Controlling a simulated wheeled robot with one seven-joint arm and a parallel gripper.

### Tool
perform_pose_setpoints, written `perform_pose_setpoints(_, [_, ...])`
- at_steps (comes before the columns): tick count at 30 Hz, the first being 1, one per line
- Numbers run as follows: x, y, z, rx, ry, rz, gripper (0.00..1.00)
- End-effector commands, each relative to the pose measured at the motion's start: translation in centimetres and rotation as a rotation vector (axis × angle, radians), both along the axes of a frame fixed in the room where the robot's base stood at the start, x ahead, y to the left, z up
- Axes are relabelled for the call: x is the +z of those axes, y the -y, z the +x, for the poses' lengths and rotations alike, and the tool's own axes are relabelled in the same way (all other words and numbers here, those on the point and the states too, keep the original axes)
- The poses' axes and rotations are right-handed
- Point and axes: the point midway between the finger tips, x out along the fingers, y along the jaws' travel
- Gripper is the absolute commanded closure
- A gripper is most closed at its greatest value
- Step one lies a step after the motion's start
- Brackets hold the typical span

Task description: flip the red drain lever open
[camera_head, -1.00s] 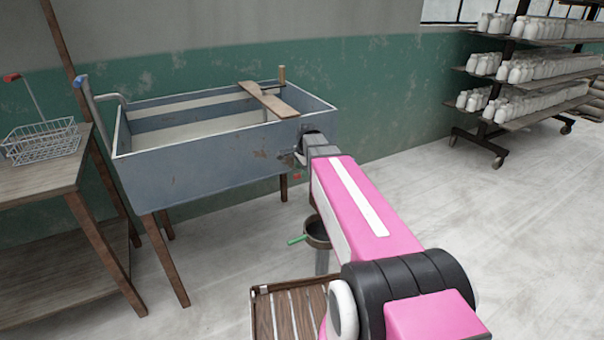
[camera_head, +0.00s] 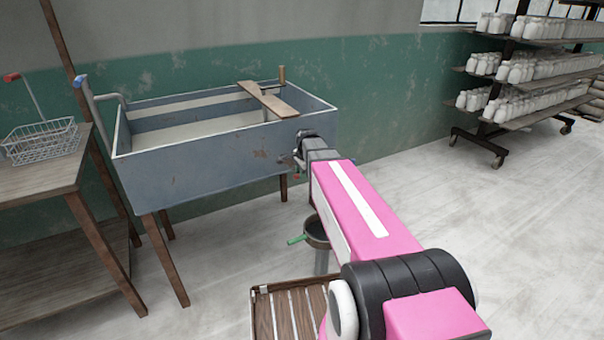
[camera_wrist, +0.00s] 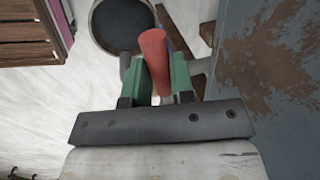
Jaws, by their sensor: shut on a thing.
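The red drain lever (camera_wrist: 154,64) stands between the two green fingers of my gripper (camera_wrist: 158,82) in the wrist view. My gripper is shut on it, with the lever's rounded end sticking out past the fingers. In the head view my gripper (camera_head: 300,152) is at the right front corner of the blue-grey sink (camera_head: 205,165), mostly hidden by my own arm. A small bit of red (camera_head: 296,177) shows just below it. The sink's rusty wall (camera_wrist: 275,70) is close on the right in the wrist view. The drain's outlet cannot be made out.
A round dark pan (camera_head: 316,232) with a green handle stands below the sink corner; it also shows in the wrist view (camera_wrist: 122,25). A slatted wooden crate (camera_head: 262,290) is at the front. A wooden table (camera_head: 40,180) with a wire basket (camera_head: 42,142) is at left.

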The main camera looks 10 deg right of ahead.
Motion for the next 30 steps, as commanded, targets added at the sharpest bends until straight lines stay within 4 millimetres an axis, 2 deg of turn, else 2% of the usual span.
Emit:
perform_pose_setpoints(11, [0.1,0.8,-1.5,0.181,0.001,0.001,1.0])
perform_pose_setpoints(30, [0.1,4.6,-4.8,0.78,0.0,0.001,1.0])
